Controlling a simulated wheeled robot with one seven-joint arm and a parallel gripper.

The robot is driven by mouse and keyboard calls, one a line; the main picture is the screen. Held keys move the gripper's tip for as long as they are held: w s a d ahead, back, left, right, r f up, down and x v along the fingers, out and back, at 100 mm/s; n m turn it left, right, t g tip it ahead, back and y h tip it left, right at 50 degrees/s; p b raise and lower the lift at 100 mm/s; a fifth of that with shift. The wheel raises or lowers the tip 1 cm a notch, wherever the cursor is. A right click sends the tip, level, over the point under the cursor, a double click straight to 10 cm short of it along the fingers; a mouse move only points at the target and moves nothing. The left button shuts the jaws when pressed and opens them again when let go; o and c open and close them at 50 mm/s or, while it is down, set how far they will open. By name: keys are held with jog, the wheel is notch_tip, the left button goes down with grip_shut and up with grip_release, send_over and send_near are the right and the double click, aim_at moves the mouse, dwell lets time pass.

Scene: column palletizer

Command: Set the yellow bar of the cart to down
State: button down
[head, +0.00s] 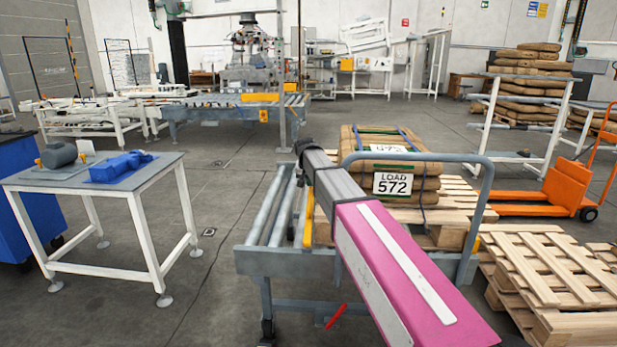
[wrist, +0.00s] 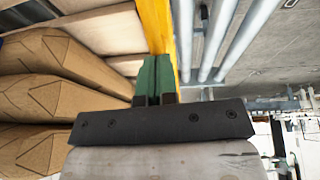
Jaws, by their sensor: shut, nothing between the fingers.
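The cart (head: 262,262) is a grey roller frame with a curved push handle, in the middle of the head view. Its yellow bar (head: 309,216) shows there as a short strip at the right side of the rollers, partly hidden by my arm. In the wrist view the yellow bar (wrist: 158,28) runs from the top edge to behind my green fingers. My gripper (wrist: 153,62) is shut and empty, with its fingertips over or against the bar; I cannot tell if they touch. I cannot make out the fingers in the head view.
Empty pallets (head: 560,270) lie at the right, by an orange pallet jack (head: 565,190). A small table (head: 95,180) stands left. The floor between table and cart is clear.

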jog(key=shift+w+f, duration=0.1)
jog(key=shift+f, duration=0.05)
jog(key=shift+w+f, duration=0.2)
jog(key=shift+w, duration=0.05)
jog(key=shift+g, duration=0.7)
jog(key=w+f, duration=0.1)
jog(key=f, duration=0.1)
jog(key=w+f, duration=0.2)
jog(key=f, duration=0.1)
jog(key=w+f, duration=0.1)
jog(key=f, duration=0.2)
jog(key=shift+w+d, duration=0.1)
jog(key=shift+w, duration=0.05)
jog(key=shift+f, duration=0.3)
